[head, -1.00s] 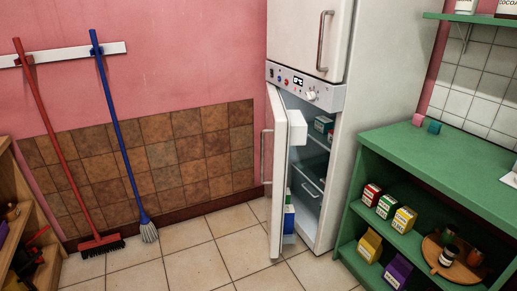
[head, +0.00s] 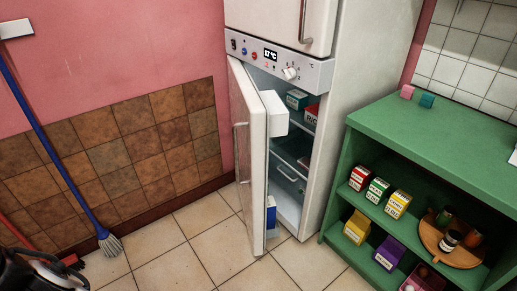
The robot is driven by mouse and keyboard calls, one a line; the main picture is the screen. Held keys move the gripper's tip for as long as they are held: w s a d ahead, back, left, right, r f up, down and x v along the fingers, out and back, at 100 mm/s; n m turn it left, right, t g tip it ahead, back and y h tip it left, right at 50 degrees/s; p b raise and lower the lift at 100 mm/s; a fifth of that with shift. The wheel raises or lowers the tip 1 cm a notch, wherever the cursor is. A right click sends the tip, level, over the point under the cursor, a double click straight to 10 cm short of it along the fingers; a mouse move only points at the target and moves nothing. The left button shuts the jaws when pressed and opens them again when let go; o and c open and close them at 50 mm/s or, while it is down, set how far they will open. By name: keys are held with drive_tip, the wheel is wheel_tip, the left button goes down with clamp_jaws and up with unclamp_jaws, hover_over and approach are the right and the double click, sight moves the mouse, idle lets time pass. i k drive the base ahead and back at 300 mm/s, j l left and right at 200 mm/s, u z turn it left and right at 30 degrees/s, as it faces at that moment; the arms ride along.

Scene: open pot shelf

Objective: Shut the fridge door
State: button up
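The white fridge (head: 323,128) stands at the middle, with a control panel above its lower compartment. Its lower door (head: 251,170) is swung wide open, hinged on the left, with a vertical metal handle (head: 241,155) on its outer face. The inside shows shelves with boxes and a drawer; a blue and white carton sits in the door's inner side. The upper door (head: 280,22) looks shut. A dark part of my arm shows at the bottom left corner. My gripper's fingers cannot be made out, and nothing of mine touches the door.
A green open shelf (head: 440,138) with boxes and a round wooden tray stands right of the fridge. A blue broom (head: 55,150) leans on the left wall. Tiled floor (head: 190,255) in front of the door is clear.

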sight(257, 116)
drive_tip(key=i+j+z, duration=0.25)
drive_tip(key=j, duration=0.35)
drive_tip(key=i+j+z, duration=0.15)
drive_tip(key=i+j, duration=0.1)
drive_tip(key=j, duration=0.2)
drive_tip(key=i+j+u, duration=0.15)
drive_tip(key=j, duration=0.4)
drive_tip(key=i+u, duration=0.05)
